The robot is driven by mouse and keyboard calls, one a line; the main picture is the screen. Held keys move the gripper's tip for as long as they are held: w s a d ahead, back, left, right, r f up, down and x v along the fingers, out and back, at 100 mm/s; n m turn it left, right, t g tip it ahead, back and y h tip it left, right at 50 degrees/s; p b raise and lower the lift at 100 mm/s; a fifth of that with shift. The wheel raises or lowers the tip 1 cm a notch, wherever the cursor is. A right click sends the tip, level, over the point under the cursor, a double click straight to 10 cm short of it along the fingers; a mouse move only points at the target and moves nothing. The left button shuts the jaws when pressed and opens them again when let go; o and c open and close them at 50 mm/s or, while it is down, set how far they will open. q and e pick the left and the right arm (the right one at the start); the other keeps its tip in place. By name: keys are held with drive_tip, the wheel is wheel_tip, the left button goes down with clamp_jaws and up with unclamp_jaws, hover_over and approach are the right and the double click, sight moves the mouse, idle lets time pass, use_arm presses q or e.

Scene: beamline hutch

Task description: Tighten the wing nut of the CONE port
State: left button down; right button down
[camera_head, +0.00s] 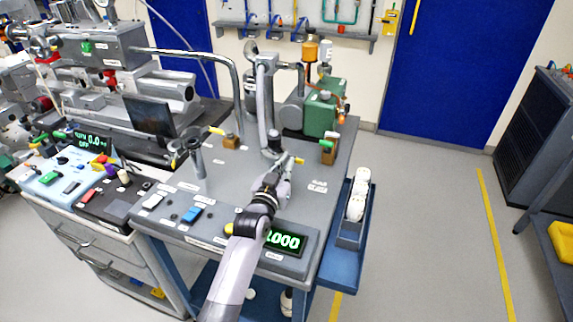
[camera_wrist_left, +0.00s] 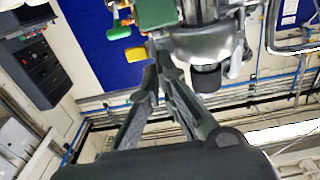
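My left gripper (camera_head: 279,177) is above the grey bench top, close to the foot of the grey vertical pipe (camera_head: 264,100) and a yellow-tipped handle (camera_head: 299,161). In the left wrist view, the fingers (camera_wrist_left: 158,66) converge beside a rounded silver body (camera_wrist_left: 203,43) with a black knob (camera_wrist_left: 207,76) under it. Whether their tips meet or pinch something is not clear. I cannot make out the wing nut, and the port labels are too small to read. A shorter grey post (camera_head: 199,165) with a forked top stands to the left. My right gripper is not in view.
A green box (camera_head: 321,114) stands at the back of the bench. A lit display (camera_head: 286,241) sits at the front. A blue side tray (camera_head: 348,238) holds white items. Control boxes (camera_head: 62,176) stand left.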

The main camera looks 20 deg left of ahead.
use_arm(q)
drive_tip(key=shift+d+m, duration=0.1)
drive_tip(key=shift+m, duration=0.3)
drive_tip(key=m, duration=0.4)
drive_tip(key=d+f+m, duration=0.1)
drive_tip(key=m, duration=0.3)
drive_tip(key=m+p, duration=0.1)
drive_tip(key=m, duration=0.3)
drive_tip(key=shift+d+f+m, duration=0.2)
drive_tip(key=shift+d+m, duration=0.05)
drive_tip(key=shift+m, duration=0.05)
drive_tip(key=m, duration=0.4)
drive_tip(key=shift+f, duration=0.4)
drive_tip(key=shift+f+m+b, duration=0.15)
drive_tip(key=shift+f+m, duration=0.05)
drive_tip(key=shift+m, duration=1.05)
drive_tip(key=shift+f+m+b, duration=0.15)
drive_tip(key=shift+m, duration=1.05)
drive_tip(key=shift+f+m+b, duration=0.15)
drive_tip(key=shift+f+m, duration=0.05)
drive_tip(key=shift+m, duration=1.05)
drive_tip(key=shift+s, duration=0.1)
